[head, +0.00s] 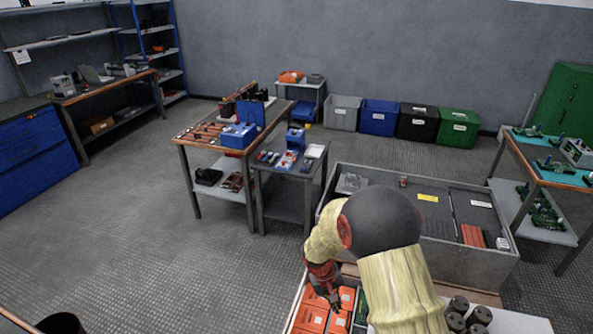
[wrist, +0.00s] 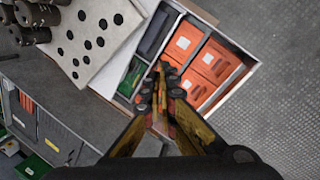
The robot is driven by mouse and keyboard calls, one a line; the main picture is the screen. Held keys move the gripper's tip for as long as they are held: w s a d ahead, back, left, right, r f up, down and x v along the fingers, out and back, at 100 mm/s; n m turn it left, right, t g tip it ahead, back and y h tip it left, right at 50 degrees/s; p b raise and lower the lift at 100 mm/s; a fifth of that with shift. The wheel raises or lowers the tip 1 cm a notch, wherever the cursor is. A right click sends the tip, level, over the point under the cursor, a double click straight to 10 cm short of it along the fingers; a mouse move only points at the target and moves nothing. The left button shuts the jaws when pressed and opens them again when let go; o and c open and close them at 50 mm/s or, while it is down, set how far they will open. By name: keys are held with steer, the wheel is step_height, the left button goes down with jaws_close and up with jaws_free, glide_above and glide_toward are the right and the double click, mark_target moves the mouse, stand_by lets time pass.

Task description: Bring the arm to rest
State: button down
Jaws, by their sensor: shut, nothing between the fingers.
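My gripper (head: 335,303) hangs at the end of my arm, low in the head view, over an open tray. In the wrist view my gripper (wrist: 161,85) points down with its fingers together and nothing between them. The tray (wrist: 224,106) below it has compartments with orange boxes (wrist: 183,43) and green and dark items. The gripper's tips appear over the tray's divider area; I cannot tell the exact height. In the head view my arm hides part of the tray and the surface behind it.
A large grey crate (head: 505,262) with dark panels stands behind my arm. Black cylinders (head: 478,318) stand at right, beside a white plate with holes (wrist: 97,65). A tool table (head: 185,150) and a small cart (head: 262,185) stand further back.

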steer(key=s+d+r+m+t+y+p, duration=0.1)
steer(key=s+d+r+t, duration=0.1)
steer(key=s+r, duration=0.7)
steer(key=s+d+r+m+t+y+p, duration=0.1)
steer(key=s+d+r+t, duration=0.1)
steer(key=s+r, duration=0.7)
steer(key=s+d+r+m+t+y, duration=0.1)
steer(key=s+r, duration=0.8)
steer(key=r, duration=1.3)
steer(key=shift+s+d+t+p, duration=0.2)
steer(key=shift+d+t+p, duration=0.2)
steer(key=shift+d, duration=0.05)
